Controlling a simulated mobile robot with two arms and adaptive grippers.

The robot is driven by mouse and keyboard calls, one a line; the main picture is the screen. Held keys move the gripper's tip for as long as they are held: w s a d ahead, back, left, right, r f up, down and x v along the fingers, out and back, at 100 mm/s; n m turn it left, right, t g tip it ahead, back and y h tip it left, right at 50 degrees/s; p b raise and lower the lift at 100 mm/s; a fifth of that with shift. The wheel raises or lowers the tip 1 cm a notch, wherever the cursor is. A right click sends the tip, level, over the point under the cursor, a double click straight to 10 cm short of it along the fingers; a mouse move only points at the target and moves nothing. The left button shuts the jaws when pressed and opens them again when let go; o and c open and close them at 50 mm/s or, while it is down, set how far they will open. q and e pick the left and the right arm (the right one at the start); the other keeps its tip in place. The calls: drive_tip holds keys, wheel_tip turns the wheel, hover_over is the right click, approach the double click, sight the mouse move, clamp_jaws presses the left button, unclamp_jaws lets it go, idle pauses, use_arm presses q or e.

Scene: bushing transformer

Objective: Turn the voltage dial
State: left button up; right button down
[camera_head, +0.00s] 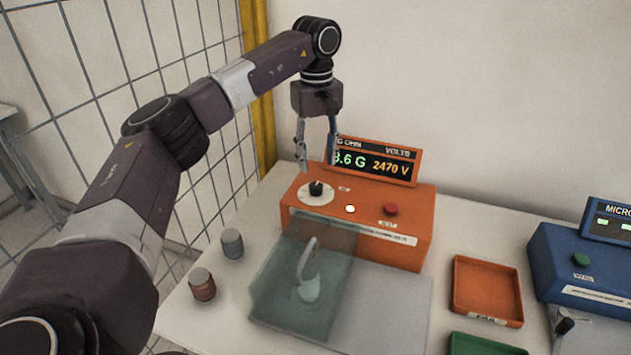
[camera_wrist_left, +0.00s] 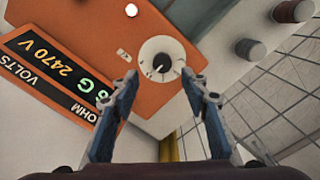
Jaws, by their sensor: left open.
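The voltage dial (camera_head: 316,192) is a black knob on a round white plate, on top of the orange tester (camera_head: 408,249) at its left end. It also shows in the left wrist view (camera_wrist_left: 162,63), ahead of the fingers. My left gripper (camera_head: 318,160) is open and points down, above and just behind the dial. In the left wrist view, my left gripper's two fingers (camera_wrist_left: 162,80) are spread, with the knob between and beyond their tips, apart from them. The display (camera_head: 375,162) reads 2470 V. My right gripper is not in view.
A clear cover (camera_head: 275,285) with a bushing (camera_head: 309,285) stands before the tester. Two small cylinders, grey (camera_head: 232,243) and reddish (camera_head: 202,285), stand at the left. An orange tray (camera_head: 486,290), a green tray (camera_head: 482,346) and a blue device (camera_head: 590,270) are at the right.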

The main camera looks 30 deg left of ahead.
sight(316, 185)
use_arm(q)
drive_tip(key=shift+s+a+f, duration=0.15)
drive_tip(key=shift+a+f, duration=0.1)
drive_tip(key=shift+a, duration=0.05)
wheel_tip(316, 185, down, 6)
drive_tip(key=shift+d+p, duration=0.1)
drive_tip(key=shift+p, duration=0.85)
drive_tip(key=shift+f, duration=0.5)
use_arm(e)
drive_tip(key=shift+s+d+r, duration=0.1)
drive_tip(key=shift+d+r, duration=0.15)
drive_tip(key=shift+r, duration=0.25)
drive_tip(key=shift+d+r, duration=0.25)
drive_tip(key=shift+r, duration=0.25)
use_arm(q)
drive_tip(key=shift+d, duration=0.1)
drive_tip(key=shift+c, duration=0.3)
clamp_jaws()
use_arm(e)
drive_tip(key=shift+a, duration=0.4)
